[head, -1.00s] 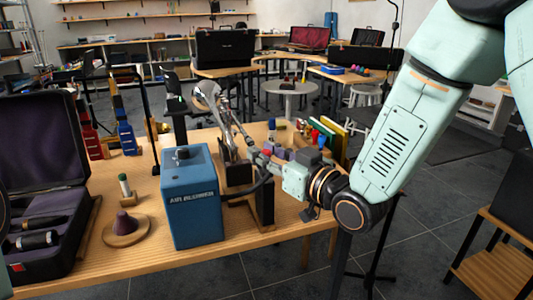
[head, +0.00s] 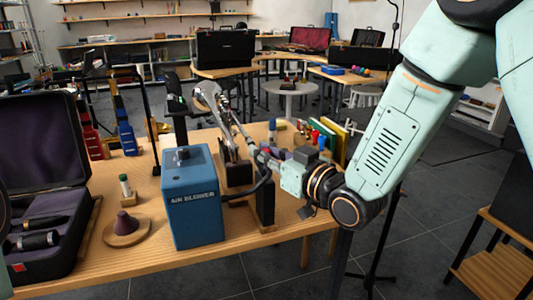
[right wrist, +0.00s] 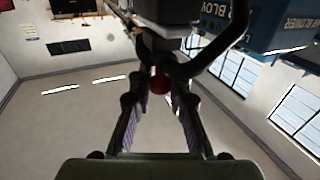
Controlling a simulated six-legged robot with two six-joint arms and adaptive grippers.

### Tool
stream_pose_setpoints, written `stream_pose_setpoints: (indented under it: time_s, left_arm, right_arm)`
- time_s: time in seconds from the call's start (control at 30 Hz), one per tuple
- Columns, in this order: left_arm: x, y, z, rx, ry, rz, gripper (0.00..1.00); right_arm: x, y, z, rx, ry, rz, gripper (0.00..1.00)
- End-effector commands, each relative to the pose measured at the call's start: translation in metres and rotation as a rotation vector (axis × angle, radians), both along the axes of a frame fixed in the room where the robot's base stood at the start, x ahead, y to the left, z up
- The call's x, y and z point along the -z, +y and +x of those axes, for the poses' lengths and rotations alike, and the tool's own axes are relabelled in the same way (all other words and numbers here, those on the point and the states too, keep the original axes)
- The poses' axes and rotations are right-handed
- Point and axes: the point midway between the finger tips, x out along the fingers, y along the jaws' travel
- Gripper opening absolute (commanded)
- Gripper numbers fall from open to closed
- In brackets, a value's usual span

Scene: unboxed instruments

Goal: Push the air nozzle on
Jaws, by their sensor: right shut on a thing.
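The blue air blower box (head: 191,200) stands upright near the front of the wooden table. Its black hose (head: 262,184) curves up from its right side to my right gripper (head: 262,157). It also shows at the top right of the right wrist view (right wrist: 232,28). My right gripper (right wrist: 160,78) is shut on a dark piece at the hose's end, apparently the air nozzle (right wrist: 157,46). A red part (right wrist: 160,82) shows between the fingers. The fingers and clutter hide where the nozzle's tip meets anything. My left gripper is not in view.
Shiny metal instrument parts (head: 222,118) stand behind the blower, close to my right gripper. An open black case (head: 45,160) fills the left. A purple cone on a wooden disc (head: 125,226) stands left of the blower.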

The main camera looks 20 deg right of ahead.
Motion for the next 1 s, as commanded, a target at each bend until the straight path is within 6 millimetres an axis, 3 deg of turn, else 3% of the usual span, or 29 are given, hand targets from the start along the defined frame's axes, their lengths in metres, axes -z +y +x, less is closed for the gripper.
stream_pose_setpoints:
  time_s: [0.2, 0.5, 0.53, 0.8, 1.0]
  left_arm:
    - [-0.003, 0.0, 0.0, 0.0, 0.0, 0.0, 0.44]
    - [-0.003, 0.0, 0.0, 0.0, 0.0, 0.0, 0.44]
    - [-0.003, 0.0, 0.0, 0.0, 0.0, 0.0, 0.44]
    - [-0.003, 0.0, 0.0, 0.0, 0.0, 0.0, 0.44]
    - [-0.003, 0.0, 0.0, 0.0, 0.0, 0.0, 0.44]
  right_arm:
    - [-0.002, 0.0, 0.022, 0.002, -0.003, 0.0, 0.0]
    - [-0.002, 0.0, 0.024, 0.004, -0.005, 0.002, 0.0]
    - [-0.002, 0.0, 0.024, 0.004, -0.005, 0.002, 0.18]
    - [-0.002, 0.0, 0.024, 0.003, -0.004, 0.002, 0.41]
    - [-0.001, 0.001, 0.023, 0.002, -0.003, 0.001, 0.41]
